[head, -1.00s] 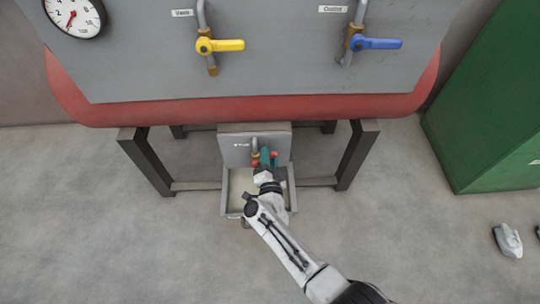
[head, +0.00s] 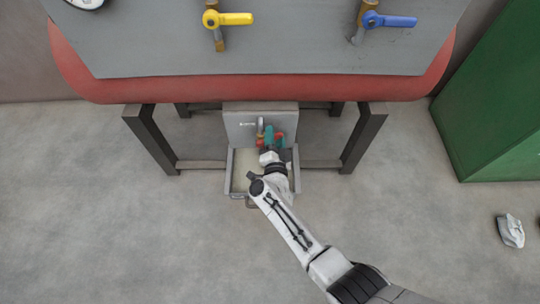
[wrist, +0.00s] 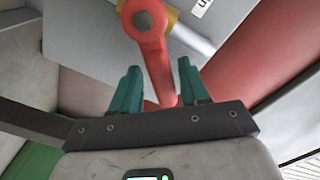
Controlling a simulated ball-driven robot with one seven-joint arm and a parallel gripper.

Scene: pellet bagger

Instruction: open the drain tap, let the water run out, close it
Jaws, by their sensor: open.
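The drain tap has a red lever (wrist: 157,62) with a round hub and brass behind it, seen large in the wrist view. In the head view the tap's pipe (head: 260,126) stands in front of a grey plate under the red tank, and my gripper partly hides the lever. My gripper (wrist: 160,67) is open, with one teal finger on each side of the lever's lower part. A gap shows between the lever and each finger. In the head view my gripper (head: 272,138) is at the tap, above the drain tray (head: 230,184). I cannot tell whether water runs.
The black stand's legs (head: 150,140) rise on both sides of the tray. Yellow (head: 228,19) and blue (head: 390,21) valve handles are on the panel above. A green cabinet (head: 500,110) stands at right, with a crumpled pale object (head: 511,231) on the floor. The front floor is mostly clear.

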